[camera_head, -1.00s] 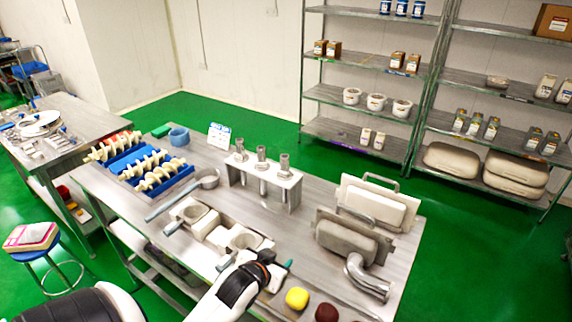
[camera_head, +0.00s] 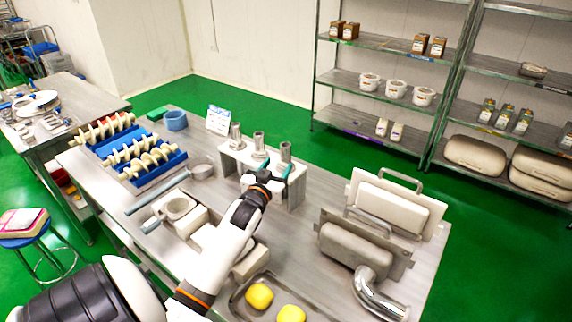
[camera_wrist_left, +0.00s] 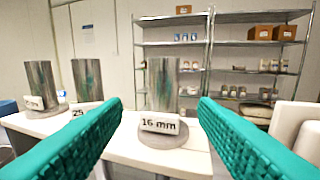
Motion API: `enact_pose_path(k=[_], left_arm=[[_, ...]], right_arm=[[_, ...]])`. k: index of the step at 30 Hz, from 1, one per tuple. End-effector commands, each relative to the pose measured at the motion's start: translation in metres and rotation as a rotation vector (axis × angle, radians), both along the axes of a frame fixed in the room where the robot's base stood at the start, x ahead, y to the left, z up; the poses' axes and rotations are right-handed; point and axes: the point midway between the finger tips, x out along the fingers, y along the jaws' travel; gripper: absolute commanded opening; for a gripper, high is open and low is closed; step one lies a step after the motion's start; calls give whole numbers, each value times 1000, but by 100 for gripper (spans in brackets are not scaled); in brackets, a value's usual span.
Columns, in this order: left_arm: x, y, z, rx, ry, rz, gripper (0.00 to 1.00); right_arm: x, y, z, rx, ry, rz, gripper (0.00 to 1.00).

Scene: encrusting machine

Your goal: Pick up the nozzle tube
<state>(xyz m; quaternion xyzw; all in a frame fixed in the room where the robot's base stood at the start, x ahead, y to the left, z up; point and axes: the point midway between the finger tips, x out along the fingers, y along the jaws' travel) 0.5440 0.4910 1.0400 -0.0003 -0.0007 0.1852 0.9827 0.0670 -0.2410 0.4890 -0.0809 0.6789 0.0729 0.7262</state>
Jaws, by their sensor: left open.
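Several grey metal nozzle tubes stand upright in a white rack (camera_head: 232,164) on the metal table: a left one (camera_head: 236,135), a middle one (camera_head: 259,142) and a right one (camera_head: 285,152). My left gripper (camera_head: 275,168) is at the rack's front, close to the right tube. In the left wrist view its teal fingers (camera_wrist_left: 161,125) are open and apart. The tube labelled "16 mm" (camera_wrist_left: 163,85) shows in the gap between them, further ahead and not gripped. Two other tubes stand to its left, one labelled "25" (camera_wrist_left: 87,80). My right gripper is not in view.
A tray with yellow balls (camera_head: 260,296) is in front. Upright plates (camera_head: 395,205) and a metal elbow pipe (camera_head: 375,292) stand right.

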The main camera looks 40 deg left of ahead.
Motion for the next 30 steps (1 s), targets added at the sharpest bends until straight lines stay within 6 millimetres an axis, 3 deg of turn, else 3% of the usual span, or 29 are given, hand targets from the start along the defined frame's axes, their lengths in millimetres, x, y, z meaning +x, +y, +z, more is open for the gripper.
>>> enact_pose_path(k=[9, 16, 26, 30], left_arm=[[26, 8, 4, 1, 0, 1, 54], [53, 17, 3, 0, 1, 1, 54], [59, 19, 1, 1, 1, 0, 54], [59, 19, 1, 1, 1, 0, 32]], right_arm=[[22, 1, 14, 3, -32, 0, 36], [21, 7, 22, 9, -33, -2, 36], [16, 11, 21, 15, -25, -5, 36], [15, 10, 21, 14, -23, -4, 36]])
